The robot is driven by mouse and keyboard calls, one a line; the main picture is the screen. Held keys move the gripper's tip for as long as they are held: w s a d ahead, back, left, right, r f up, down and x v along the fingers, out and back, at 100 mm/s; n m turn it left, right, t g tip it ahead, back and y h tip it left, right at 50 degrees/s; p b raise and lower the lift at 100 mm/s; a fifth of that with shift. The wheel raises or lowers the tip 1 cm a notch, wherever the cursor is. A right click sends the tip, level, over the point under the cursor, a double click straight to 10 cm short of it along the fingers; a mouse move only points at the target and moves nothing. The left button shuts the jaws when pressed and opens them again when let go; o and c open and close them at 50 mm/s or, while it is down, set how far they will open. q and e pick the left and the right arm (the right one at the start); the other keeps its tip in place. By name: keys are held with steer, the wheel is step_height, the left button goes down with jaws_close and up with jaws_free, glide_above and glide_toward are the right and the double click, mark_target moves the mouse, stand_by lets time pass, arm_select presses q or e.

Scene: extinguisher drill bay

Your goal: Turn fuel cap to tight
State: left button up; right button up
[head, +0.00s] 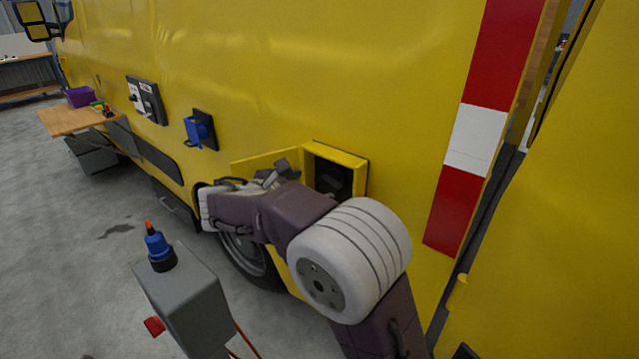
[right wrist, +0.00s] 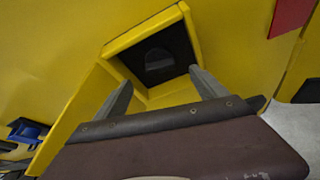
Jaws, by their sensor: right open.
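The fuel cap (right wrist: 158,60) looks like a dark rounded shape inside a black recess with a yellow frame. The recess (head: 333,178) also shows in the head view, partly covered by my right arm. Its yellow door (head: 268,160) stands open to the left. My right gripper (right wrist: 162,92) is open and empty, its two grey fingers spread in front of the recess, apart from the cap. In the head view my right gripper (head: 284,170) is by the open door, partly hidden behind its wrist. The cap's marks are too dark to read. My left gripper is out of view.
A grey post box (head: 185,300) with a blue plug (head: 157,245) stands in front. A blue socket (head: 200,130) and a black panel (head: 146,100) are on the yellow vehicle. A wooden shelf (head: 70,119) with a purple bin (head: 79,96) is further left. Floor at left is clear.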

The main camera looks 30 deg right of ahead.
mark_target(332, 188)
steer(key=x, duration=0.9)
steer(key=shift+w+d+f+b, duration=0.1)
steer(key=shift+w+d+b, duration=0.05)
steer(key=shift+w+b, duration=0.15)
steer(key=shift+s, duration=0.1)
steer(key=c, duration=1.4)
steer(key=shift+o, duration=0.2)
steer(key=shift+f+b, duration=0.15)
steer(key=shift+b, duration=0.35)
steer(key=m+t+b, duration=0.2)
steer(key=m+b, duration=0.1)
steer(key=b, duration=0.6)
steer(key=f+m+t+b, duration=0.1)
steer(key=m+b, duration=0.3)
steer(key=b, duration=0.5)
steer(key=s+m+t+b, duration=0.1)
steer(key=m+t+b, duration=0.2)
steer(key=b, duration=0.6)
steer(key=shift+d+f, duration=0.2)
steer(key=shift+f, duration=0.15)
steer(key=shift+r+m+h+b, duration=0.25)
steer(key=shift+m+h+b, duration=0.15)
steer(key=shift+m+b, duration=0.7)
